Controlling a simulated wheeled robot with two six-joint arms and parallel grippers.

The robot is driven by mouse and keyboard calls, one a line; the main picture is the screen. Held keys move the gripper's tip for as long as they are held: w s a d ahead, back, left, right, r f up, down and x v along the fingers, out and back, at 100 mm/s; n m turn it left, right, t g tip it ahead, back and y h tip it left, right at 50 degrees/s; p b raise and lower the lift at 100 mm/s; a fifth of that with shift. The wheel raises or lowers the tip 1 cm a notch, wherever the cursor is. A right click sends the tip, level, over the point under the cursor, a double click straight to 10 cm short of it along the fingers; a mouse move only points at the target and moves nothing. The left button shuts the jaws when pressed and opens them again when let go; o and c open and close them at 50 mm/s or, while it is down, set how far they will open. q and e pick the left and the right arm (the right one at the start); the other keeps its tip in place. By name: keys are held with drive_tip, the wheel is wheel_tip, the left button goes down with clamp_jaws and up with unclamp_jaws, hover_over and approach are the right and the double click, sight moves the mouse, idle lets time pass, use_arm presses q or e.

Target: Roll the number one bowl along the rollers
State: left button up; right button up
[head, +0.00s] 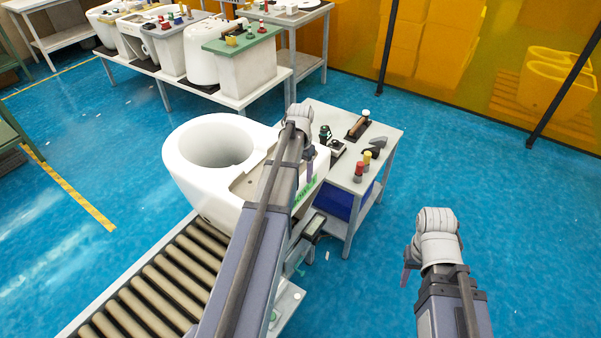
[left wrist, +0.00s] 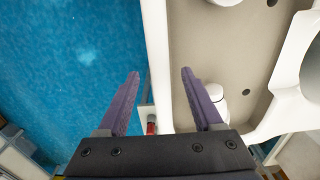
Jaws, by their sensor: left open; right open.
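The white toilet bowl (head: 183,158) sits at the far end of the roller conveyor (head: 150,290), its round opening to the left and a flat recessed back part to the right. Green lettering on its near right side is partly hidden by my left arm. My left gripper (head: 307,165) is at the bowl's back right edge, open. In the left wrist view, the bowl's white wall (left wrist: 157,60) runs between the open purple fingers (left wrist: 161,75), one on the floor side and one on the recess side; contact is unclear. My right gripper (head: 408,268) is open and empty over the floor.
A small work table (head: 345,185) with tools, red and yellow-capped items and a blue bin (head: 338,203) stands just right of the bowl. A long bench (head: 262,93) with several more ceramic pieces is behind. Blue floor (head: 480,190) is clear at right.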

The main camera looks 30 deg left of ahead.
use_arm(q)
wheel_tip(320, 180, up, 4)
drive_tip(key=p, duration=0.2)
drive_tip(key=shift+f+p, duration=0.1)
drive_tip(key=shift+p, duration=0.25)
use_arm(e)
wheel_tip(320, 180, up, 4)
drive_tip(key=shift+f, duration=0.1)
use_arm(q)
drive_tip(key=s+d+r+p, duration=0.1)
drive_tip(key=d+r+p, duration=0.2)
drive_tip(key=d, duration=1.5)
drive_tip(key=shift+s, duration=0.2)
use_arm(e)
wheel_tip(320, 180, up, 3)
drive_tip(key=shift+f, duration=0.1)
